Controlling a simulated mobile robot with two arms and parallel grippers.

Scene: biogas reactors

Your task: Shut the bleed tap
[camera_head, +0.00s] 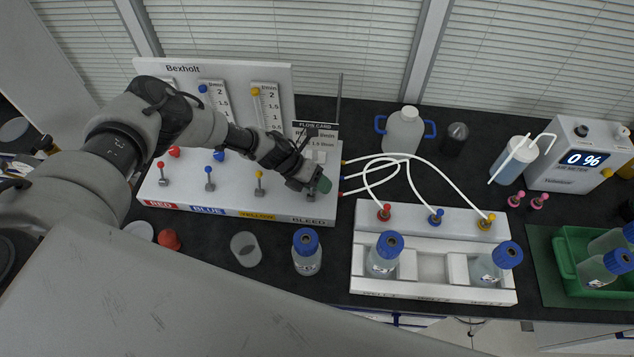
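The white Bexholt gas panel (217,178) stands on the black bench, with RED, BLUE, YELLOW and BLEED labels along its front edge. My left arm reaches across the panel from the left. My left gripper (309,179) is at the BLEED end, right at a dark green part (323,185) that appears to be the bleed tap. The gripper hides most of the tap, so its handle direction is not clear. I cannot tell whether the fingers are closed on it. My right gripper is not in view.
Red (161,166), blue (209,171) and yellow (259,176) taps stand left of the gripper. A flow card (318,136) stands behind it. White tubes (408,158) run right to the white bottle rack (430,264). A blue-capped bottle (306,256) stands in front.

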